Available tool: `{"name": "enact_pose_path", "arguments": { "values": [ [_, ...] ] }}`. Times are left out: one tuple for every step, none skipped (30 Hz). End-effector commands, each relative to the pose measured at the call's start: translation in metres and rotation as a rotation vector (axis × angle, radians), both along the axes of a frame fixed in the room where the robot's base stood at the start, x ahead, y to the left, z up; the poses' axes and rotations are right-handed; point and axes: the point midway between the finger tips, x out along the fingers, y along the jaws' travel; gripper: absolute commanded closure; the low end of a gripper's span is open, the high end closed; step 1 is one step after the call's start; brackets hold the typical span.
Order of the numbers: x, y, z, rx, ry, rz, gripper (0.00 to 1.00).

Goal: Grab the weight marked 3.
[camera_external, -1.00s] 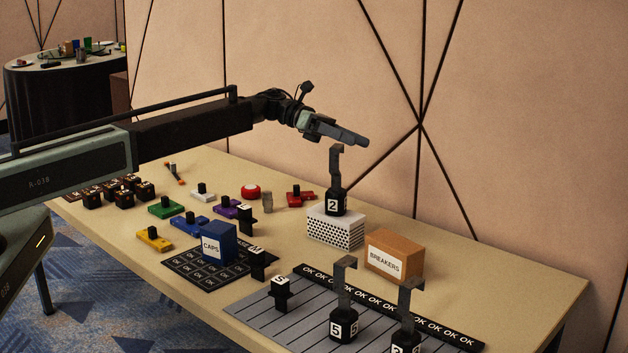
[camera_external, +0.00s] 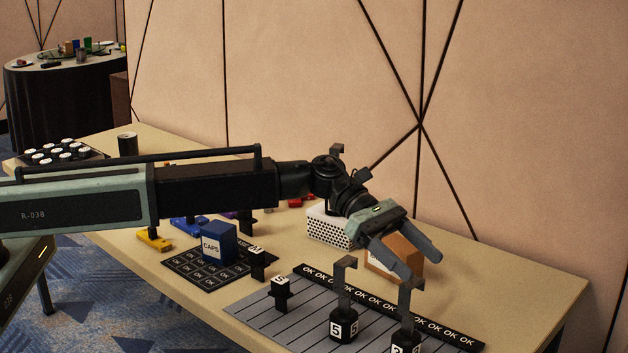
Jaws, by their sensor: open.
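My gripper (camera_external: 421,266) is open and empty, its fingers pointing down and right. It appears just above the hooked handle of a black weight (camera_external: 407,337) at the bottom edge. That weight's label is cut off, so I cannot tell if it reads 2 or 3. A black weight marked 5 (camera_external: 343,324) stands upright to its left, with a grey hooked handle.
A brown BREAKERS box (camera_external: 380,266) is behind my gripper, partly covered. A perforated white block (camera_external: 328,230) is to its left. A blue CAPS box (camera_external: 218,243) stands on a black mat (camera_external: 190,270). A grey striped mat (camera_external: 262,318) bears the front weights.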

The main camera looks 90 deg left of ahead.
Motion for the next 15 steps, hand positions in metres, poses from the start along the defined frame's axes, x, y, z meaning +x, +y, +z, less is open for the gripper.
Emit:
{"name": "enact_pose_path", "arguments": {
  "values": [
    [0.000,0.000,-0.016,0.000,0.000,0.000,0.33],
    [0.000,0.000,-0.020,-0.001,0.001,0.000,0.33],
    [0.000,0.000,-0.025,-0.001,0.001,0.000,0.33],
    [0.000,0.000,-0.027,-0.001,0.001,0.000,0.33],
    [0.000,0.001,-0.028,-0.001,0.001,0.000,0.33],
    [0.000,0.001,-0.027,-0.001,0.001,0.000,0.33],
    [0.000,0.001,-0.026,-0.001,0.001,0.000,0.33],
    [0.000,0.001,-0.026,-0.001,0.001,0.000,0.33],
    [0.000,0.001,-0.027,-0.001,0.001,0.000,0.33],
    [0.000,0.001,-0.030,-0.001,0.001,0.000,0.33],
    [0.000,0.001,-0.033,-0.001,0.001,0.000,0.33],
    [0.000,0.001,-0.039,-0.001,0.001,0.000,0.33],
    [0.000,0.001,-0.044,-0.001,0.001,0.000,0.33],
    [0.000,0.001,-0.050,-0.001,0.001,0.000,0.33],
    [0.000,0.001,-0.058,-0.001,0.001,0.000,0.33]
  ]
}}
